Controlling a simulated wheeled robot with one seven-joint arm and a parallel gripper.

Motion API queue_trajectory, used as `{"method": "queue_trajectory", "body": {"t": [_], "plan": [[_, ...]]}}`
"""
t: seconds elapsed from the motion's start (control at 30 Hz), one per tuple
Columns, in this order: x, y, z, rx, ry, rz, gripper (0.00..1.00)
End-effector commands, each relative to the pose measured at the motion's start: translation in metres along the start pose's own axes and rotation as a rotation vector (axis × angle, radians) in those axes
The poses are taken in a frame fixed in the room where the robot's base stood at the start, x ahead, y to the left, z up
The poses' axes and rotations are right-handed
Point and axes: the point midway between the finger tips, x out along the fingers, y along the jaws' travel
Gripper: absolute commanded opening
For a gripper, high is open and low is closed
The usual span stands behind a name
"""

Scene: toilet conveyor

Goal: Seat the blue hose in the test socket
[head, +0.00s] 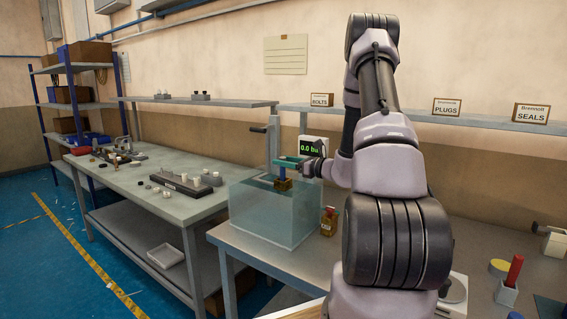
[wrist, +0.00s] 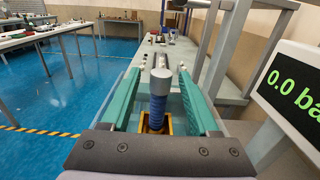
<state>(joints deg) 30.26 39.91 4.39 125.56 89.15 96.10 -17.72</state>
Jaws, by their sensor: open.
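The blue hose (wrist: 158,112) stands upright, with a grey cylindrical upper end. It is a small blue piece in the head view (head: 282,172). Its lower end meets a brass-coloured square block (wrist: 147,126), apparently the test socket, which shows in the head view (head: 283,185) inside the water tank's top. I cannot tell how deep the hose sits in it. My gripper (wrist: 160,84) has teal fingers, open, one on each side of the hose with visible gaps. In the head view my gripper (head: 288,161) is above the tank.
The clear water tank (head: 262,215) stands on a grey bench, with a lever press (head: 272,140) behind it. A display (head: 312,148) reads 0.0. A small amber bottle (head: 328,222) stands right of the tank. A longer bench (head: 150,185) with fittings is at left.

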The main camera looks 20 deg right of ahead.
Motion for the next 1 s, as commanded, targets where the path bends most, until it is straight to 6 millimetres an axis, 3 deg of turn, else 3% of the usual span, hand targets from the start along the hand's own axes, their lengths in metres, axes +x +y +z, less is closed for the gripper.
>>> {"method": "queue_trajectory", "body": {"t": [0.4,0.67,0.77,0.83,1.0], "plan": [[-0.087,-0.001,0.000,0.000,0.002,-0.005,0.61],[-0.110,0.003,0.003,-0.009,0.004,0.011,0.61],[-0.102,0.024,0.018,-0.058,0.022,0.089,0.61],[-0.093,0.051,0.036,-0.127,0.051,0.189,0.61],[-0.086,0.143,0.078,-0.388,0.169,0.508,0.61]]}}
